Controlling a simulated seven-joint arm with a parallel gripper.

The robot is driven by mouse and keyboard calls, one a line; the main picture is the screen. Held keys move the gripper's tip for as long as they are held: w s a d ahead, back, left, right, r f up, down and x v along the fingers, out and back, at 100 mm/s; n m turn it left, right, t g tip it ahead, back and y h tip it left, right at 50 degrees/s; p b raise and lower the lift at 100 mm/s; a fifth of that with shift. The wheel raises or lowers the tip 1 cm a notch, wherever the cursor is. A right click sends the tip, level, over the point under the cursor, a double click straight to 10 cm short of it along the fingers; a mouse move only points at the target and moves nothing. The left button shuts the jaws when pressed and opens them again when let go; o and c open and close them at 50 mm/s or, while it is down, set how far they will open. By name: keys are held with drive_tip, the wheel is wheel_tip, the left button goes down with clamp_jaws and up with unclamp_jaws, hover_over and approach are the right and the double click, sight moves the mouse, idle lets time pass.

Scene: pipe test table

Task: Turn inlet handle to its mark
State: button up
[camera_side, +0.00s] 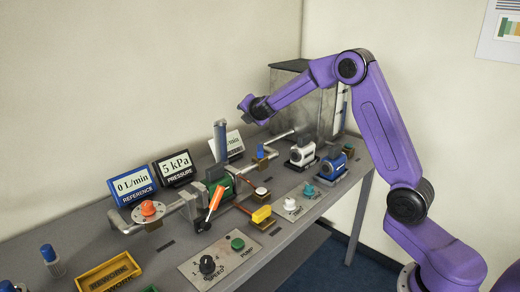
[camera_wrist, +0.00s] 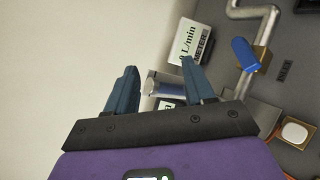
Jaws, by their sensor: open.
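A blue handle (camera_side: 261,151) sits on a brass valve body on the pipe in the side view. It also shows in the wrist view (camera_wrist: 244,53), right of my fingers. An orange round handle (camera_side: 148,208) sits on the pipe further left. My gripper (camera_side: 245,103) is open and empty, high above the back of the table and apart from both handles. In the wrist view my gripper (camera_wrist: 161,75) has its two fingers spread.
An upright grey-blue cylinder (camera_side: 220,141) stands near my gripper. Displays include the reference (camera_side: 132,186) and pressure (camera_side: 174,168) ones. A yellow tray (camera_side: 108,272) and control panel (camera_side: 217,260) are in front.

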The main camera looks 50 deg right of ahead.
sight(260, 148)
drive_tip(key=s+a+r+n+h, duration=0.2)
drive_tip(key=s+r+n+h, duration=0.1)
drive_tip(key=s, duration=0.2)
drive_tip(key=s+a+r+n+h, duration=0.2)
drive_tip(key=s+a+n+h, duration=0.15)
drive_tip(key=s, duration=0.25)
drive_tip(key=shift+t, duration=0.3)
drive_tip(key=f, duration=1.4)
drive_tip(key=d+f, duration=0.1)
drive_tip(key=f, duration=0.7)
drive_tip(key=shift+w+d, duration=0.1)
drive_tip(key=shift+w, duration=0.2)
drive_tip(key=shift+w+d+f, duration=0.1)
drive_tip(key=shift+w+d, duration=0.15)
drive_tip(key=x, duration=1.6)
drive_tip(key=shift+w+d, duration=0.2)
drive_tip(key=shift+w, duration=0.05)
drive_tip(key=c, duration=1)
